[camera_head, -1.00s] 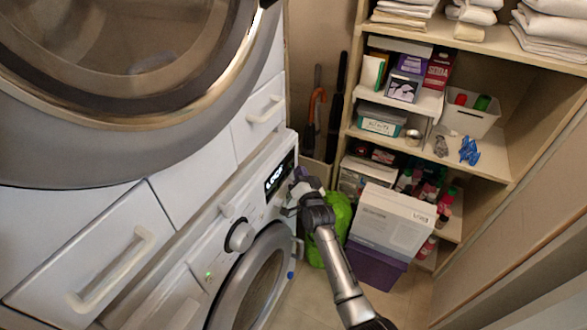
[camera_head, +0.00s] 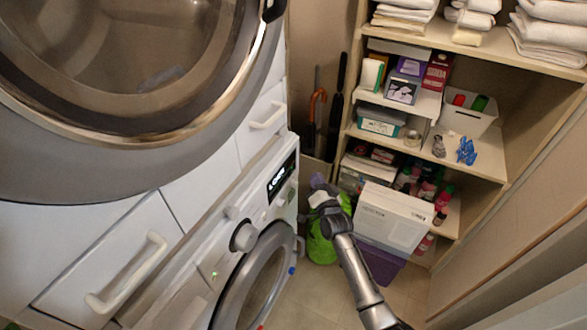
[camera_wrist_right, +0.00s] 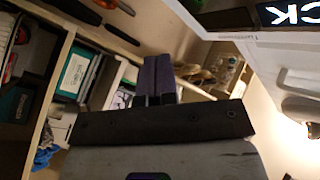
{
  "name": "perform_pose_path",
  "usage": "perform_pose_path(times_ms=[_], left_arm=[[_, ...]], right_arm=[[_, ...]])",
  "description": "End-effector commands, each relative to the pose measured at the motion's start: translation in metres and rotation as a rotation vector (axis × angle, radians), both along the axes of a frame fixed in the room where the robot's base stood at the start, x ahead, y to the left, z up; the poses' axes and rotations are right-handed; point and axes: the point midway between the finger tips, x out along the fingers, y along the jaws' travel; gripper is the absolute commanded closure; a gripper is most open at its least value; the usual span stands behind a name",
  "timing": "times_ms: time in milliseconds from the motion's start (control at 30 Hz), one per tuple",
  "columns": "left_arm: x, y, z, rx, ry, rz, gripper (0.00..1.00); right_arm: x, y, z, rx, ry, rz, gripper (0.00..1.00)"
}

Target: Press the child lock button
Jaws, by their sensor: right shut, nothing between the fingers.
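The lower washing machine (camera_head: 230,262) has a control panel with a round dial (camera_head: 243,237) and a lit black display (camera_head: 282,177). The display text is too small to read in the head view; the right wrist view shows the letters "CK" on the display (camera_wrist_right: 290,13). I cannot pick out the child lock button itself. My right gripper (camera_head: 317,181) is shut and empty, just right of the display end of the panel and apart from it. Its purple-grey fingers (camera_wrist_right: 157,68) lie together in the wrist view. My left gripper is out of view.
A wooden shelf unit (camera_head: 505,160) with towels, boxes and a white bin (camera_head: 467,117) stands at right. The upper machine's round door (camera_head: 130,140) fills the upper left.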

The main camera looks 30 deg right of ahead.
Motion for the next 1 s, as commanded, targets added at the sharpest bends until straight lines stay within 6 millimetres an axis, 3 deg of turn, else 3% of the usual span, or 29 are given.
perform_pose_path(times_ms=[300,467,567,667,767,900,1000], left_arm=[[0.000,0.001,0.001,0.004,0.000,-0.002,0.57],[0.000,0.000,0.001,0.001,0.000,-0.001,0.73],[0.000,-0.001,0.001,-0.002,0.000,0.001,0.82],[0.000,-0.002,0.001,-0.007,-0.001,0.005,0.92],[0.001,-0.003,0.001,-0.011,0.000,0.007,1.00],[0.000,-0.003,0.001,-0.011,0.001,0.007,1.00],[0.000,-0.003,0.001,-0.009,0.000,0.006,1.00]], right_arm=[[-0.002,-0.001,0.000,-0.001,0.000,0.000,1.00],[-0.008,0.005,-0.006,-0.019,0.040,0.017,1.00],[-0.026,0.022,-0.023,-0.066,0.147,0.063,1.00],[-0.059,0.050,-0.049,-0.143,0.323,0.140,1.00],[-0.108,0.084,-0.076,-0.235,0.535,0.235,1.00],[-0.190,0.126,-0.102,-0.353,0.820,0.372,1.00],[-0.251,0.150,-0.110,-0.422,0.999,0.464,1.00]])
